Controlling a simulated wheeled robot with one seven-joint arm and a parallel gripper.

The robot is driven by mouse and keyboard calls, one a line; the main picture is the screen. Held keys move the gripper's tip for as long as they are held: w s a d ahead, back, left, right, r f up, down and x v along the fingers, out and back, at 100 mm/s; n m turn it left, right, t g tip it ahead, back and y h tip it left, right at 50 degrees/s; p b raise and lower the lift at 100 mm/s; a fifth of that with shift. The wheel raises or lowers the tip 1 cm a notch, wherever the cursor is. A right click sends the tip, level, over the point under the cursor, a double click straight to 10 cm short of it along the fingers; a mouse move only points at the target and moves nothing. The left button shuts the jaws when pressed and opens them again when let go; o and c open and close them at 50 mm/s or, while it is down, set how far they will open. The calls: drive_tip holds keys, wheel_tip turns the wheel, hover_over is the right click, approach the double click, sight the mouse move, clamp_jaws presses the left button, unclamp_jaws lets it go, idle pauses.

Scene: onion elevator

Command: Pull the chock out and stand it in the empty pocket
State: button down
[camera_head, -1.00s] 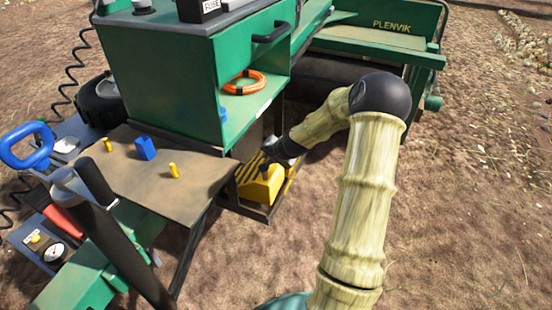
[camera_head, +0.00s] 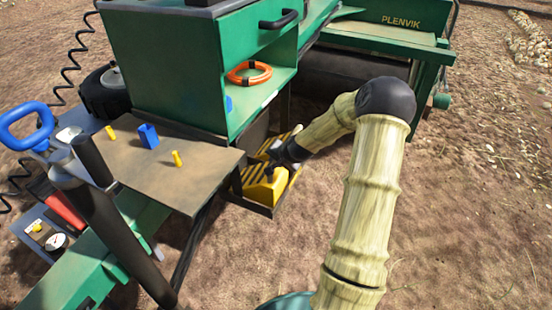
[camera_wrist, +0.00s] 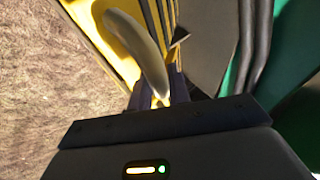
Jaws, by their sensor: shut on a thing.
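A yellow chock (camera_head: 264,190) with black stripes stands in the low, dark-framed tray (camera_head: 239,202) beside the brown table. My gripper (camera_head: 270,168) is down at its top, small and partly hidden by my arm in the head view. In the wrist view, a curved, pale metal handle (camera_wrist: 138,48) rises between the fingers of my gripper (camera_wrist: 160,97), which is shut on it. Yellow and black-striped surface (camera_wrist: 106,40) lies just beyond. A second yellow patch (camera_head: 268,149) shows behind my gripper; I cannot tell whether it is another chock. No empty pocket can be made out clearly.
The brown table (camera_head: 205,180) carries a blue block (camera_head: 148,136) and two yellow pegs. The green cabinet (camera_head: 170,75), with an orange ring (camera_head: 249,73) on its shelf, stands close above the tray. Bare ground (camera_head: 460,220) lies open to the right.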

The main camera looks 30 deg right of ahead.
drive_tip(key=shift+w+r, duration=0.15)
drive_tip(key=shift+w, duration=0.05)
drive_tip(key=c, duration=1.2)
unclamp_jaws()
drive_tip(key=shift+r, duration=0.1)
drive_tip(key=shift+c, duration=0.2)
drive_tip(key=shift+s, duration=0.15)
drive_tip(key=p+v, duration=0.5)
drive_tip(key=v, duration=1.2)
